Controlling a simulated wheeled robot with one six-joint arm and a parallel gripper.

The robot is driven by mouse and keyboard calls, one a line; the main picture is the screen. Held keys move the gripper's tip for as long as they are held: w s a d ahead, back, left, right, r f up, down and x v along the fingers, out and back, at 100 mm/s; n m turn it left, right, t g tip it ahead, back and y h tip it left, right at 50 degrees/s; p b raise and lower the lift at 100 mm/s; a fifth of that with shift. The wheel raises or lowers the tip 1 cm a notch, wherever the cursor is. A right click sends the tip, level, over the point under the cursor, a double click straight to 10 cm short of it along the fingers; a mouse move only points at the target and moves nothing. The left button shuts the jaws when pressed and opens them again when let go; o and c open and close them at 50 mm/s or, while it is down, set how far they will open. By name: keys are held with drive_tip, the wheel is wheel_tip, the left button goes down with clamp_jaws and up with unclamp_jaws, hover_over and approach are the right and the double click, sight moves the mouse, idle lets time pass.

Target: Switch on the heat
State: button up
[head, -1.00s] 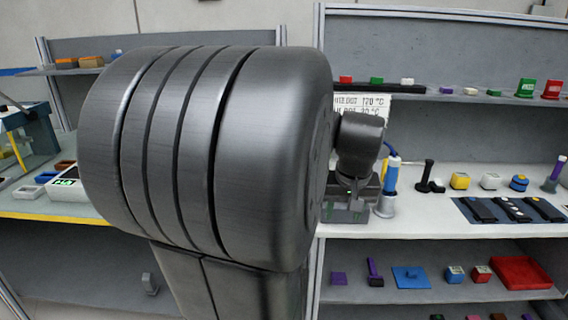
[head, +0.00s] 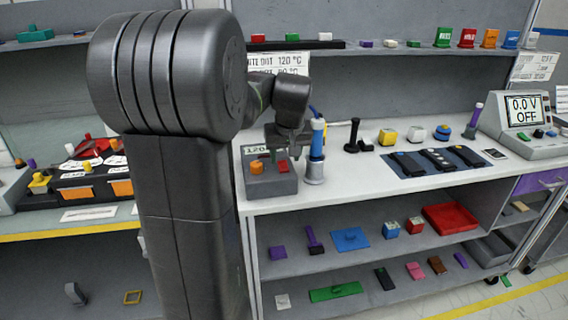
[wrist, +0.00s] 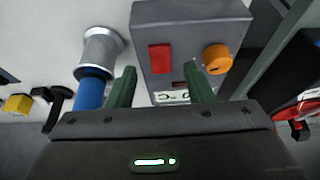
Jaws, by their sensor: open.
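The grey control box (head: 270,187) stands on the white bench in the head view, with a small display reading about 120. On it are an orange knob (head: 256,167) and a red switch (head: 283,166). In the wrist view the box (wrist: 192,17) carries the red switch (wrist: 160,58) and the orange knob (wrist: 217,58). My gripper (wrist: 160,86) is open and empty, its green fingers apart, with the red switch between them in that picture. In the head view my gripper (head: 284,151) is over the box's back part. I cannot tell whether it touches; the switch position is unclear.
A blue-handled iron (head: 317,140) stands upright in a metal holder (head: 315,172) close to the box's right. A black stand (head: 354,138) and small blocks are farther right. A shelf (head: 380,48) runs above. A meter (head: 522,117) reads 0.0 V OFF.

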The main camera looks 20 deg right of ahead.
sight(284, 167)
drive_tip(key=shift+x, duration=1.85)
